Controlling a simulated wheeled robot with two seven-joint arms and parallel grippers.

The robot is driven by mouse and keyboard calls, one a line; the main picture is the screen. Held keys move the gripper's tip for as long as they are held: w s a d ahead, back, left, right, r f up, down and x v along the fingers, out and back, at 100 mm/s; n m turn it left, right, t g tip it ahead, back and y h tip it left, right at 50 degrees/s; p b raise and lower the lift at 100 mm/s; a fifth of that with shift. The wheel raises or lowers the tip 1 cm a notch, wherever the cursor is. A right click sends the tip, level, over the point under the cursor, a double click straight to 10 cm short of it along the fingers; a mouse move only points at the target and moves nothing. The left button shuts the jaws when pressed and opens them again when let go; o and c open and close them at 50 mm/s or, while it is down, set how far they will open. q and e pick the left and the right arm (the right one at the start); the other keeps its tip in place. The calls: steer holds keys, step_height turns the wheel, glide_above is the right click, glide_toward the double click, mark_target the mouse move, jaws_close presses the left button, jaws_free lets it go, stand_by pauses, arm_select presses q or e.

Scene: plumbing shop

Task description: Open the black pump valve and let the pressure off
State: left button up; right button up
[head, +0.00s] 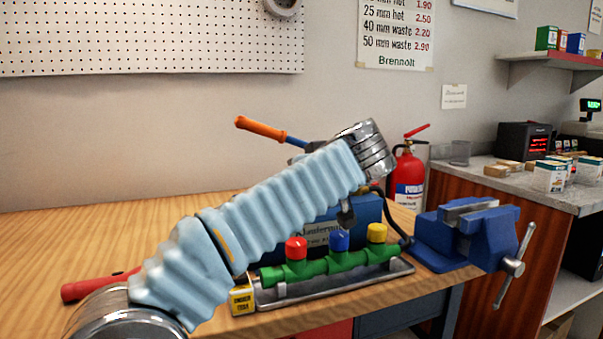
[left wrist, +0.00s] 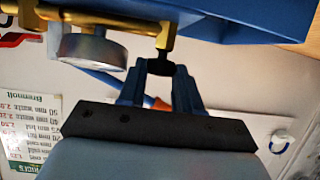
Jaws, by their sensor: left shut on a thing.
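The blue test pump (head: 369,208) stands on the wooden bench, mostly hidden behind my left arm in the head view. Its lever with an orange grip (head: 262,128) rises behind the arm. In the left wrist view, the black valve (left wrist: 160,68) sits on a brass fitting (left wrist: 165,40) beside a round gauge (left wrist: 92,50). My left gripper (left wrist: 160,76) is shut on the black valve, its blue fingers on either side. The gauge's face is turned away. My right gripper is in no view.
A green manifold (head: 325,262) with red, blue and yellow caps lies in front of the pump, joined by a black hose (head: 393,220). A blue vise (head: 465,235) is at right. A red-handled tool (head: 85,288) lies left.

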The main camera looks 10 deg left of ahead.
arm_select(q)
steer(key=shift+n+g, duration=0.3)
steer(key=o, duration=1)
